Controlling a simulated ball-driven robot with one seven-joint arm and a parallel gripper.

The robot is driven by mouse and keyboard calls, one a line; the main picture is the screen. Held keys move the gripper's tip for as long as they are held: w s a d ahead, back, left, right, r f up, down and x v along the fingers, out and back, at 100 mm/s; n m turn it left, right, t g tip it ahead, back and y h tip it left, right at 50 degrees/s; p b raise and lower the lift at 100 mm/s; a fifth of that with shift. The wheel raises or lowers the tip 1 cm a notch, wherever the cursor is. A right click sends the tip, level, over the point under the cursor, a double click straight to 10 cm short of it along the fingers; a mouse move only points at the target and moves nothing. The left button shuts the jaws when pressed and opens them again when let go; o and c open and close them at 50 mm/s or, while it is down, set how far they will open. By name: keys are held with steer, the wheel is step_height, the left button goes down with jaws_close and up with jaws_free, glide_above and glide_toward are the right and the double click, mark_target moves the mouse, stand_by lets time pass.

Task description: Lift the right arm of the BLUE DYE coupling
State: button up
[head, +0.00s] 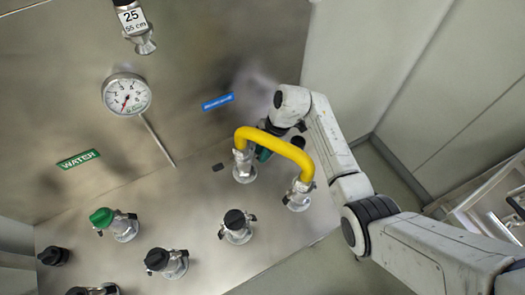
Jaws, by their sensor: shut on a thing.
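A blue label (218,101), too small to read, is on the steel back wall. Below it a yellow U-shaped hose (283,147) joins two metal couplings. The left coupling (244,166), nearest the blue label, appears to be the BLUE DYE one. My gripper (264,150) reaches in from the right, behind the yellow hose, at this coupling's right side. It is shut on what appears to be the coupling's right arm. The yellow hose hides most of the fingers and the arm, so the arm's angle cannot be told.
The hose's other end sits on a front right coupling (298,196). Black-capped couplings (236,226) (167,262) and a green-capped one (118,224) stand on the steel deck. A gauge (126,95) with a thin rod and a green WATER label (78,159) are at left.

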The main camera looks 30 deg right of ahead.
jaws_close()
steer(key=shift+w+d+r+h, duration=0.15)
steer(key=shift+r+h, duration=0.1)
steer(key=shift+h, duration=0.35)
steer(key=shift+s+d+r+h, duration=0.15)
steer(key=shift+r+h, duration=0.1)
steer(key=shift+h, duration=0.35)
steer(key=shift+w+d+r+h, duration=0.1)
steer(key=shift+w+r+h, duration=0.2)
steer(key=shift+h, duration=0.4)
steer(key=shift+s+r, duration=0.15)
steer(key=shift+h, duration=0.3)
steer(key=o, duration=0.8)
jaws_free()
steer(key=shift+s, duration=0.1)
steer(key=shift+f, duration=0.2)
